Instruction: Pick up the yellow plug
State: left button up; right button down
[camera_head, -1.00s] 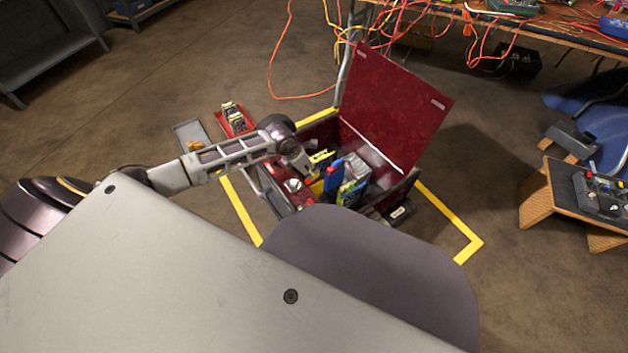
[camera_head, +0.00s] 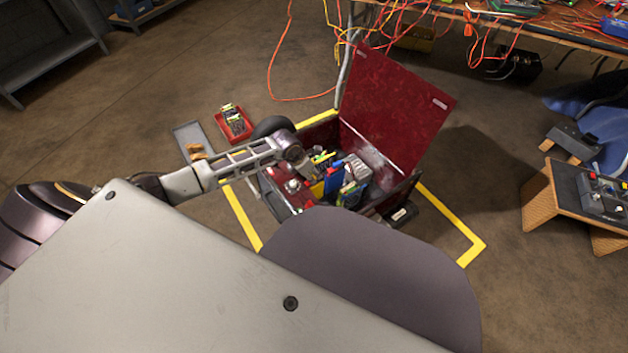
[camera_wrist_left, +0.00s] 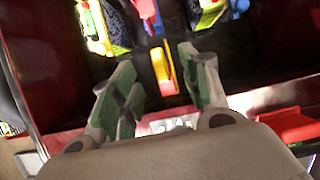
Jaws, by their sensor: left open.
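In the left wrist view a yellow plug (camera_wrist_left: 158,66) with a red end stands between the two fingers of my left gripper (camera_wrist_left: 157,56). The gripper is open, and a gap shows on both sides of the plug. In the head view the left gripper (camera_head: 307,166) is small and reaches down into the open red box (camera_head: 377,196). I cannot single out the plug there among the packed items. My right gripper is in neither view.
The box's raised red lid (camera_head: 393,108) stands behind the gripper. Blue and yellow items (camera_head: 334,180) crowd the box. A red tray (camera_head: 233,124) and a grey tray (camera_head: 187,138) lie on the floor to the left. A cable-strewn table (camera_head: 545,32) stands at the back right.

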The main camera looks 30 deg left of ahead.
aim_at(313, 176)
pick_arm(q)
jog(key=shift+b+x, duration=1.25)
jog(key=shift+x, duration=0.5)
jog(key=shift+w+f+b, duration=0.1)
jog(key=shift+f+b, duration=0.3)
jog(key=shift+f, duration=0.4)
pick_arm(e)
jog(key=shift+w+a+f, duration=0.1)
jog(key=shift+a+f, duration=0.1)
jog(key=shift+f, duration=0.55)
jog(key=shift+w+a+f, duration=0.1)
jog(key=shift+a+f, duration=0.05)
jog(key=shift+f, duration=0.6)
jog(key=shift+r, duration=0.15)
pick_arm(q)
grip_shut()
